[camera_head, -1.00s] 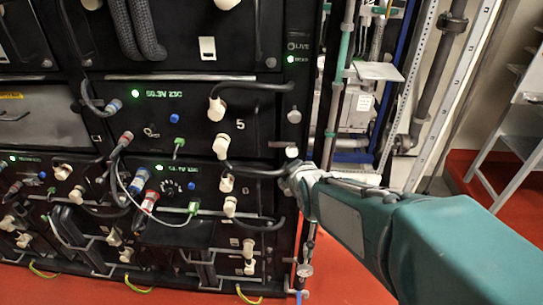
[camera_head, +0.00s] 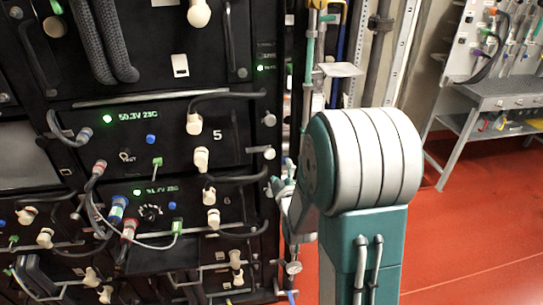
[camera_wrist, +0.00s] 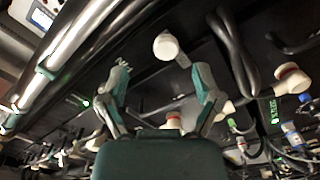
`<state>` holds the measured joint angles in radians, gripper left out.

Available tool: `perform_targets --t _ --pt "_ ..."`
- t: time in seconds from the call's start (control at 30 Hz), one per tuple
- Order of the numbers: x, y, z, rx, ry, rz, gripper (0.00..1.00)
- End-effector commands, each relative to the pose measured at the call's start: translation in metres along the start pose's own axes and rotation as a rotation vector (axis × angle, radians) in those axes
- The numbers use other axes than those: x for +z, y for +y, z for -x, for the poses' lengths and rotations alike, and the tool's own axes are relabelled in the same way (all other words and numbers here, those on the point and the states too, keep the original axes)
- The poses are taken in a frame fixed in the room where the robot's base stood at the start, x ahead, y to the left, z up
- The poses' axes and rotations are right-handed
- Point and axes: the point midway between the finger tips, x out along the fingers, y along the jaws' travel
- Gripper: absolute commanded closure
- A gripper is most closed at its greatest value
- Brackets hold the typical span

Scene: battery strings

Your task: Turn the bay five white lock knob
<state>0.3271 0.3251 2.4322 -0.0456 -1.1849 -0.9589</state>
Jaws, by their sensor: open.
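Bay five (camera_head: 170,145) carries a "5" label and a green display reading. A small white round knob (camera_head: 269,153) sits on the right edge of the rack by bay five's lower right corner, with a greyer knob (camera_head: 269,119) above it. My gripper (camera_head: 279,184) is just below and right of the white knob, partly hidden by my arm. In the wrist view my gripper (camera_wrist: 161,70) is open and empty. A white round knob (camera_wrist: 166,46) appears between and beyond its fingertips, apparently untouched; I cannot tell for certain that it is the same knob.
White cable plugs (camera_head: 194,124) and dark looped cables stick out from the bay fronts, close left of my gripper. Vertical pipes (camera_head: 308,80) stand right of the rack. A grey workbench (camera_head: 500,101) stands at the far right. The red floor (camera_head: 460,235) between is clear.

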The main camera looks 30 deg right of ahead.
Motion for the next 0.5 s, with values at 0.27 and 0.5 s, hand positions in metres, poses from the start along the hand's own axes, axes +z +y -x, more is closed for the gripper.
perform_targets --t 0.27,0.5 --pt "-0.015 -0.007 -0.049 0.000 0.007 0.012 0.18" --pt "-0.008 -0.004 -0.077 -0.002 0.003 0.004 0.18"
